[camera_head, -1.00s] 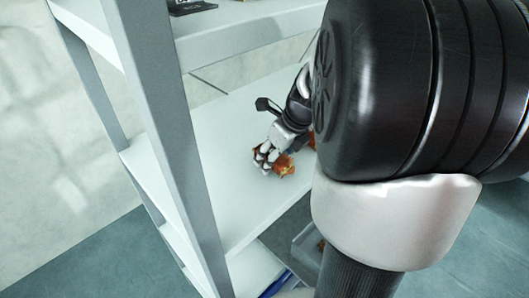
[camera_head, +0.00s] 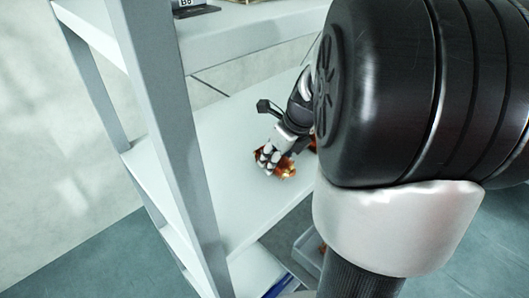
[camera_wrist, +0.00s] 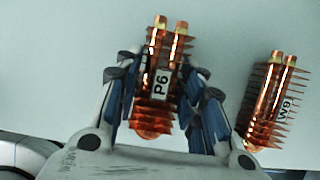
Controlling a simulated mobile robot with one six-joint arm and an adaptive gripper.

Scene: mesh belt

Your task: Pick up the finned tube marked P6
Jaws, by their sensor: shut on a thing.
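The copper finned tube marked P6 (camera_wrist: 160,85) lies between the fingers of my gripper (camera_wrist: 163,95) in the wrist view, its label facing the camera. My gripper is shut on it, with fingers on both sides of the fins. The two tube ends point up in the picture, away from the palm. In the head view my gripper (camera_head: 270,158) is at the white shelf, and the copper tube (camera_head: 284,168) shows partly behind the fingers. I cannot tell whether the tube touches the shelf.
Another copper finned tube, with a label that seems to read W9 (camera_wrist: 272,100), lies close to the right of my gripper. A grey shelf post (camera_head: 165,140) stands left of the arm. An upper shelf (camera_head: 245,30) is above. The shelf's left part is clear.

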